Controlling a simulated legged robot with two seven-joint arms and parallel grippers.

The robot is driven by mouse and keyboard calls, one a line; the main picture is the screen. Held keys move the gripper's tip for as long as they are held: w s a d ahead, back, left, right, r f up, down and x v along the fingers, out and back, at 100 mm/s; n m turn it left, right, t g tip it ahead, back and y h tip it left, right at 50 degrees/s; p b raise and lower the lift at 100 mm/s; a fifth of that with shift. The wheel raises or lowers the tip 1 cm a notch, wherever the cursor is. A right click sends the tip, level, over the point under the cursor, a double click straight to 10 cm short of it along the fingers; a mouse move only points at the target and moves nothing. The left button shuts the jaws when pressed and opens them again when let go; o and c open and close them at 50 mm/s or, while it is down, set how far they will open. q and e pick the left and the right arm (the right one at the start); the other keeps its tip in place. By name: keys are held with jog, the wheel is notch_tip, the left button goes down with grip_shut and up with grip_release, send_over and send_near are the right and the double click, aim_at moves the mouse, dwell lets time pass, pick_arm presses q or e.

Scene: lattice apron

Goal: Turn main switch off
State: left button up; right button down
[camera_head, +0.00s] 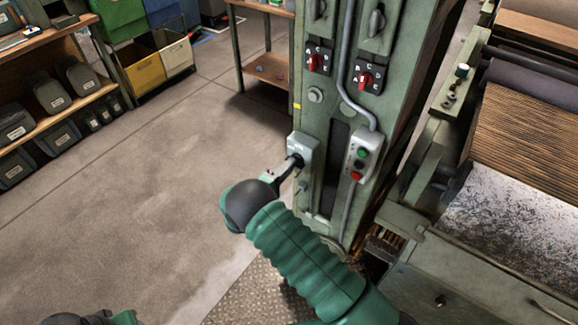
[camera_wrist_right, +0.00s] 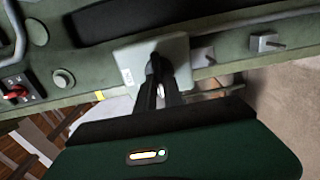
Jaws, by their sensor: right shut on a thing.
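The main switch is a pale grey box (camera_head: 302,146) low on the left side of the green machine column. It also shows in the right wrist view (camera_wrist_right: 185,48). My right gripper (camera_head: 293,164) reaches it from the lower left. In the right wrist view its dark fingers (camera_wrist_right: 157,72) are closed together on the switch knob (camera_wrist_right: 155,61) at the box front. The fingers hide most of the knob, so I cannot read its position. Only a bit of my left arm shows at the bottom left edge of the head view; its fingers are out of sight.
Right of the switch is a button box (camera_head: 362,156) with green and red buttons. Two red rotary switches (camera_head: 318,60) (camera_head: 365,79) sit higher up. A conduit (camera_head: 345,60) runs down the column. The machine's rollers (camera_head: 530,80) lie right. Floor at left is clear.

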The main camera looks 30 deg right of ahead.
jog(key=shift+w+a, duration=0.1)
jog(key=shift+a, duration=0.05)
jog(key=c, duration=1.5)
grip_release()
jog(key=shift+w+f, duration=0.15)
jog(key=shift+o, duration=0.2)
jog(key=b+v, duration=0.1)
jog(key=v, duration=1.6)
